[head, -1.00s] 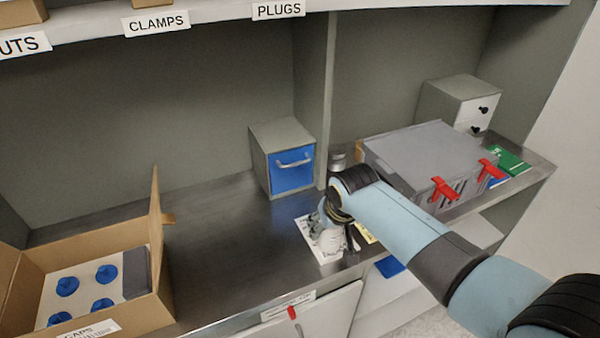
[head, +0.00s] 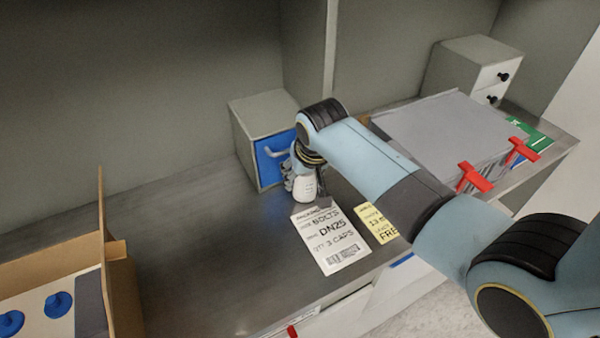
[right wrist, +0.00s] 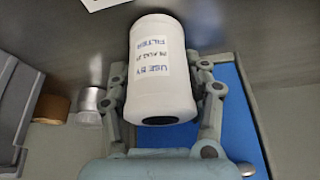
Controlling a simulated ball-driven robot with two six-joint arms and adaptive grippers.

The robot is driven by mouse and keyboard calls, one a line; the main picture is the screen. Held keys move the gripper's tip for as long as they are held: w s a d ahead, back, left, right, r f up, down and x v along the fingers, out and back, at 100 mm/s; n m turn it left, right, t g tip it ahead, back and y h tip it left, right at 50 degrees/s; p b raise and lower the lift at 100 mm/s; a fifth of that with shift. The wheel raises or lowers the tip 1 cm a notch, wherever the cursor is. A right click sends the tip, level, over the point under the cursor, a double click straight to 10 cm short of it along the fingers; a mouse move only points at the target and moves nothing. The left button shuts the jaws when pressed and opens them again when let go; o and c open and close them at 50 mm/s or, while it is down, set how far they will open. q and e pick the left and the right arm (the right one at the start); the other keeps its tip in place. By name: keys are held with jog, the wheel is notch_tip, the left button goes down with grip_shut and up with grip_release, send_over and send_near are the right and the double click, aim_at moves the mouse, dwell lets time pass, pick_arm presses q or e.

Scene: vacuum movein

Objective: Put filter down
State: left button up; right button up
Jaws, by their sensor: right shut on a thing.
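The white filter (right wrist: 163,70) is a cylinder with a "USE BY" label, seen large in the right wrist view. My right gripper (right wrist: 165,88) has a finger on each side of it and is shut on it. In the head view the filter (head: 305,187) shows as a white shape under my right gripper (head: 304,178), in front of the blue-drawer box. I cannot tell whether the filter touches the counter. My left gripper is not in view.
The grey box with a blue drawer (head: 262,112) stands close behind the right gripper. A packing note (head: 330,240) and a yellow note (head: 377,222) lie in front. An open carton (head: 122,290) is at left; a grey case (head: 440,125) at right. Bare counter (head: 200,240) lies between.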

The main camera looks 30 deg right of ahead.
jog(key=shift+s+d+f, duration=0.1)
jog(key=shift+s+f, duration=0.05)
jog(key=shift+s, duration=0.2)
jog(key=shift+r, duration=0.2)
jog(key=shift+f, duration=0.2)
jog(key=o, duration=1.4)
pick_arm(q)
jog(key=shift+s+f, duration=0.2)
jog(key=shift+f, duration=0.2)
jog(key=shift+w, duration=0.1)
